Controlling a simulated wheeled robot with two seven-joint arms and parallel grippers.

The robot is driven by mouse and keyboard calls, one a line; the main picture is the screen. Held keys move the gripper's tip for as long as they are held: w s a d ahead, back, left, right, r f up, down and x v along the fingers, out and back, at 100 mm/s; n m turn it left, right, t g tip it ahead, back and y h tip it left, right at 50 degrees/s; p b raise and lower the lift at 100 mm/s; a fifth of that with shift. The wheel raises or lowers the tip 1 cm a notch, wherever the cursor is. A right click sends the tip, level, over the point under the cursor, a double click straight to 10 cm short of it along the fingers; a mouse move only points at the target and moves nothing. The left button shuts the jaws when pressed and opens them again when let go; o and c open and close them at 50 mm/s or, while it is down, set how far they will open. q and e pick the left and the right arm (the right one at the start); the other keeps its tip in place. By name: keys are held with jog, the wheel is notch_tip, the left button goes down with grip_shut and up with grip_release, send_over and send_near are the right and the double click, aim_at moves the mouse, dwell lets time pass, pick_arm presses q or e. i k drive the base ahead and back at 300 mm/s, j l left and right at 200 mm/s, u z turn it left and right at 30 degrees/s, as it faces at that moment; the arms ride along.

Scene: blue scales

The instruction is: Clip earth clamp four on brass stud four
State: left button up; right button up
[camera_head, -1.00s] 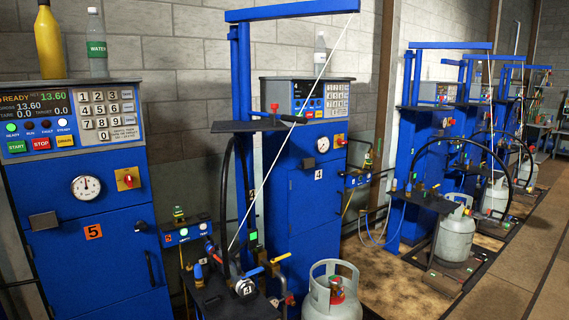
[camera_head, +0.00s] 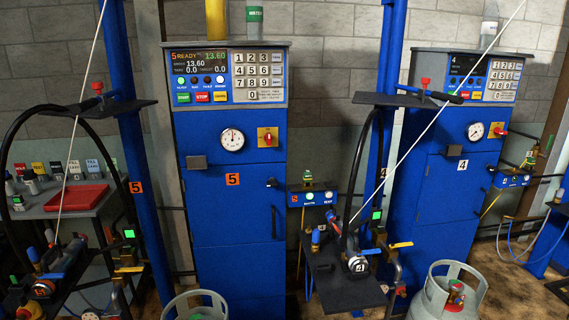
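Neither of my grippers shows in the head view. Cabinet four (camera_head: 432,190), blue with an orange-free white 4 label, stands right of centre. A small blue box (camera_head: 513,180) is fixed at its right side, with a green and yellow piece (camera_head: 530,157) above it that may be earth clamp four; it is too small to be sure. A black shelf (camera_head: 345,285) in front of the cabinet carries a filling head marked 4 (camera_head: 358,265), with a yellow lever. I cannot make out brass stud four. A grey gas cylinder (camera_head: 447,295) stands right of the shelf.
Cabinet five (camera_head: 234,200) stands in the middle, with a similar small box (camera_head: 312,196) at its right. At left are a blue post (camera_head: 146,190), hoses and a bench with a red tray (camera_head: 77,197). Another cylinder (camera_head: 195,305) shows at the bottom edge.

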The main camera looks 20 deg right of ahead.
aim_at(531, 162)
jog(key=l, duration=3.8)
jog(key=i+l, duration=0.1)
jog(key=l, duration=3.65)
